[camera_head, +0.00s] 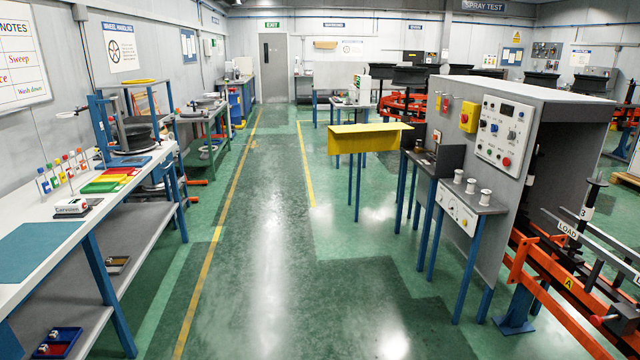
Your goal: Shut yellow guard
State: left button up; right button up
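A yellow guard (370,140) shows in the head view, right of the middle and some way ahead. It looks like a long yellow cover with a flat top and a front face, sticking out to the left from a dark grey machine (435,155) on blue legs. Whether it is hinged, and what lies behind it, I cannot tell. Neither of my grippers is in view.
A grey cabinet with a control panel (503,132) stands at the right, with a small table (452,205) holding white spools before it. Orange rails (560,290) are at the lower right. A long white bench (70,225) lines the left. The green floor (270,250) between is clear.

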aim_at(369, 137)
jog(key=i+j+u, duration=0.1)
jog(key=i, duration=1.55)
jog(key=i+u, duration=0.1)
jog(key=i, duration=1.55)
jog(key=i+l, duration=0.15)
jog(key=i, duration=1.5)
jog(key=i+j+u, duration=0.1)
jog(key=i+u, duration=0.15)
jog(key=i, duration=1.4)
jog(key=i+z, duration=0.45)
jog(key=i+j+z, duration=0.1)
jog(key=i+z, duration=0.4)
jog(key=i+j+z, duration=0.3)
jog(key=z, duration=0.15)
jog(key=i+z, duration=0.2)
jog(key=z, duration=0.25)
jog(key=i+z, duration=0.15)
jog(key=z, duration=0.3)
jog(key=i+j+z, duration=0.15)
jog(key=z, duration=0.35)
jog(key=i+j+z, duration=0.1)
jog(key=z, duration=0.35)
jog(key=i+j+z, duration=0.25)
jog(key=j+z, duration=0.25)
